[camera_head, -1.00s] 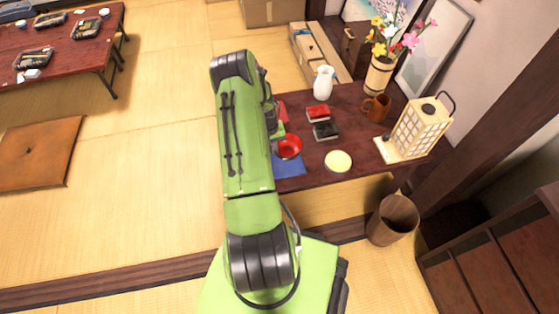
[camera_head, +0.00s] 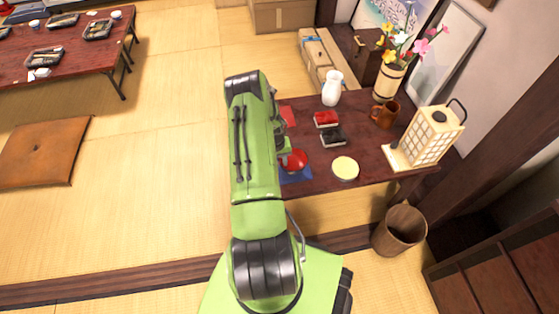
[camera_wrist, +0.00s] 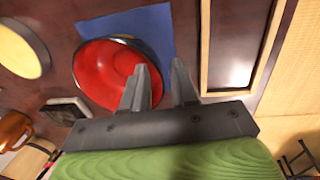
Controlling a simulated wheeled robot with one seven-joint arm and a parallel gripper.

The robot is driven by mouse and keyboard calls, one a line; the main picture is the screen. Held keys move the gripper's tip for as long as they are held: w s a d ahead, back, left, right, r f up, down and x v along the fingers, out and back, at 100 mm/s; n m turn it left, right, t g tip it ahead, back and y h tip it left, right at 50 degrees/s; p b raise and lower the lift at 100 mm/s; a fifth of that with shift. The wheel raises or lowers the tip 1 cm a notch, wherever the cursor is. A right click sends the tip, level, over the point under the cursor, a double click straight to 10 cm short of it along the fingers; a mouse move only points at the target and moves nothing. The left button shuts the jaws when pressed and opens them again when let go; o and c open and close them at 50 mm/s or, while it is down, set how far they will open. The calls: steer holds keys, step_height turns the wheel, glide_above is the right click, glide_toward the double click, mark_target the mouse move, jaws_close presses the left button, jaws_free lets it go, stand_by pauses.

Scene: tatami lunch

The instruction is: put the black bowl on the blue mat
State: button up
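The black bowl, red inside, shows in the head view (camera_head: 294,160) and the wrist view (camera_wrist: 103,72). It overlaps the blue mat, which shows in the head view (camera_head: 297,178) and the wrist view (camera_wrist: 150,22). In the wrist view the bowl covers part of the mat and reaches past its left edge; I cannot tell whether it touches the mat. My gripper (camera_wrist: 161,75) straddles the bowl's near right rim, one finger over the red inside and one outside. A gap shows between the fingers. In the head view my arm hides the gripper's tips.
A wooden bin (camera_head: 400,229) stands on the floor.

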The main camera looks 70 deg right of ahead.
step_height(320, 180, up, 12)
steer(key=w+p, duration=0.1)
steer(key=p, duration=0.2)
steer(key=shift+w+a+p, duration=0.15)
steer(key=shift+a+p, duration=0.25)
steer(key=shift+w+r, duration=0.1)
steer(key=shift+r, duration=0.05)
steer(key=w+a+r+n+t+h, duration=0.1)
steer(key=w+a+r+n+t, duration=0.1)
steer(key=w+a+r, duration=0.75)
steer(key=w+a+r+n+t, duration=0.15)
steer(key=w+a+r, duration=0.4)
steer(key=r, duration=0.65)
steer(key=s+a+r+n+t, duration=0.1)
steer(key=s+a+r+n, duration=0.1)
steer(key=a+r, duration=0.5)
steer(key=s+a+r+n+t, duration=0.1)
steer(key=a+r+n, duration=0.25)
steer(key=a, duration=0.75)
steer(key=s+a+r+n+t+y, duration=0.1)
steer(key=s+a+r+n, duration=0.1)
steer(key=s+a, duration=0.6)
steer(key=shift+s+a+n+y, duration=0.3)
steer(key=shift+s+n, duration=0.1)
steer(key=shift+s, duration=0.5)
